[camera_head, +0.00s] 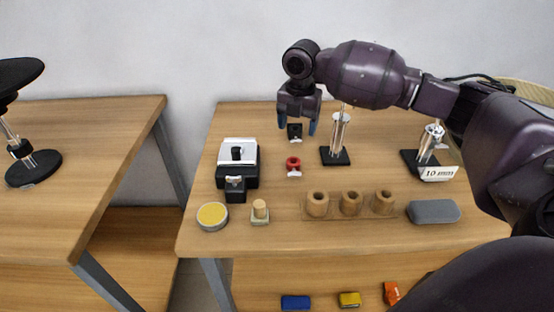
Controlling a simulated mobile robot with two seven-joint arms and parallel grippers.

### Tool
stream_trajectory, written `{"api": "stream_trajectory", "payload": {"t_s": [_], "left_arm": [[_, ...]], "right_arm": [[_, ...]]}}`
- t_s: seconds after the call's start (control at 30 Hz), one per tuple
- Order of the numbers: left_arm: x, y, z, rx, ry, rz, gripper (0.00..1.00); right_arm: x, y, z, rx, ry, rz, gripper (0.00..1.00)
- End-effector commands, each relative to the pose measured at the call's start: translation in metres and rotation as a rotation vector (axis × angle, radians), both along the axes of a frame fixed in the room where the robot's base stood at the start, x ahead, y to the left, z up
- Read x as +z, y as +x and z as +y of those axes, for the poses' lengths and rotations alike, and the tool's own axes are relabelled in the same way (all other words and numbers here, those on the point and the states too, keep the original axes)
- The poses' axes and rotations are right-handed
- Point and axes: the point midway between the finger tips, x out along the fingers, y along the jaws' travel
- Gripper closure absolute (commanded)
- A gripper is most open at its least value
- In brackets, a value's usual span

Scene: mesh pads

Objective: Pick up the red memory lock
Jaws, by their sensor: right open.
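The red memory lock (293,163) is a small red piece with a white part below it, lying on the middle of the wooden table (275,239). My right gripper (297,127) is open above the table, behind the red piece in the picture and apart from it. My left gripper is not in view.
A black and white device (238,163) stands left of the red piece. A metal post on a black base (335,156) stands to its right. In front are a yellow-topped tin (212,215), a wooden holder (350,205) and a grey block (433,211).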

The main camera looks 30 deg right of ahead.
Motion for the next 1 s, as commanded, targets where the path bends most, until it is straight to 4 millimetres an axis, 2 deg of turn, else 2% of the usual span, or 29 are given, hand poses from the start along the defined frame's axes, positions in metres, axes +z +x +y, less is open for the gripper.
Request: {"api": "stream_trajectory", "payload": {"t_s": [0.03,0.27,0.43,0.6,0.77,1.0], "left_arm": [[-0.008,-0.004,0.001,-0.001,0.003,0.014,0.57],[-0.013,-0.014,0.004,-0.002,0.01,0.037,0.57],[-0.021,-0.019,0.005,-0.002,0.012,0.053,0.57],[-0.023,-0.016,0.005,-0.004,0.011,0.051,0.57],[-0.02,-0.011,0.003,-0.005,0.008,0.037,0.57],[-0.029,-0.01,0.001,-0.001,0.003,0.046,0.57]], "right_arm": [[-0.014,0.0,0.0,0.003,0.0,0.016,0.29],[-0.026,0.0,0.0,0.005,0.0,0.02,0.29],[-0.051,0.0,0.0,0.005,0.0,0.024,0.29],[-0.07,0.0,0.0,0.004,0.0,0.02,0.29],[-0.077,0.0,0.001,0.004,0.0,0.019,0.29],[-0.11,-0.001,0.003,0.005,0.001,0.024,0.29]]}}
